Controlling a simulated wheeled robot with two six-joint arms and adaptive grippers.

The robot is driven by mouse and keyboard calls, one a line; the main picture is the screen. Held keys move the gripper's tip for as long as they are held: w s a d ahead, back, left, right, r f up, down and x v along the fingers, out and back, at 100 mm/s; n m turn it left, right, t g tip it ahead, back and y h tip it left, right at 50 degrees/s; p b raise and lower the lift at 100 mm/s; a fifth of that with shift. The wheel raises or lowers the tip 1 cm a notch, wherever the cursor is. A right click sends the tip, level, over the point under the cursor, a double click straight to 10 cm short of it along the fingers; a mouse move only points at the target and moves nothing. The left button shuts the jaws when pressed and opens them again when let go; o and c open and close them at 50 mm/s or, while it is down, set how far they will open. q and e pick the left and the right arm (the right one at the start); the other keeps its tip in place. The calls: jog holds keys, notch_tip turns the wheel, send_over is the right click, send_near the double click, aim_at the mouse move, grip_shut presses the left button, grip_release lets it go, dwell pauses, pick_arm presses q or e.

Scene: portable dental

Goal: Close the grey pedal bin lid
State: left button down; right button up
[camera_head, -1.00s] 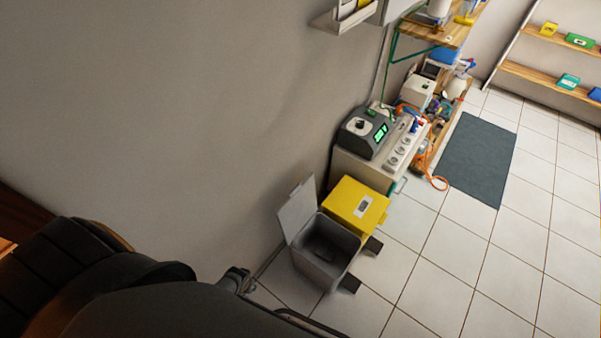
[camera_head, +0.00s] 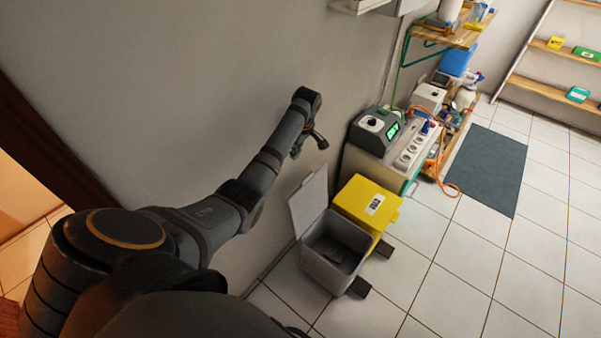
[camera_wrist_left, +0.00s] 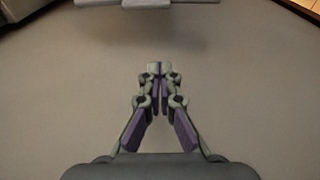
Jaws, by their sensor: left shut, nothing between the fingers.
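The grey pedal bin (camera_head: 332,255) stands on the tiled floor by the wall, with its inside showing. Its grey lid (camera_head: 310,203) is raised, standing up on the wall side of the bin. My left arm reaches in from the left along the wall. My left gripper (camera_head: 310,146) is above and behind the raised lid, apart from it, near the wall. In the left wrist view the left gripper (camera_wrist_left: 160,72) has its fingertips together with nothing between them. My right gripper is not in view.
A yellow bin (camera_head: 362,202) stands closed right beside the grey one. Behind it a cabinet holds a dark device (camera_head: 377,128) and a white power strip (camera_head: 411,150). An orange cable (camera_head: 447,184) hangs to the floor near a dark mat (camera_head: 486,168). Floor in front of the bins is clear.

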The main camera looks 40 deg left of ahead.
pick_arm(q)
notch_tip(320, 180, down, 9)
jog(key=d+b, duration=0.1)
jog(key=d, duration=0.1)
jog(key=shift+f, duration=0.15)
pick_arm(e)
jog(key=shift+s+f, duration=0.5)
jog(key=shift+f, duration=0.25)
pick_arm(q)
jog(key=shift+s+d, duration=0.1)
jog(key=shift+d, duration=0.05)
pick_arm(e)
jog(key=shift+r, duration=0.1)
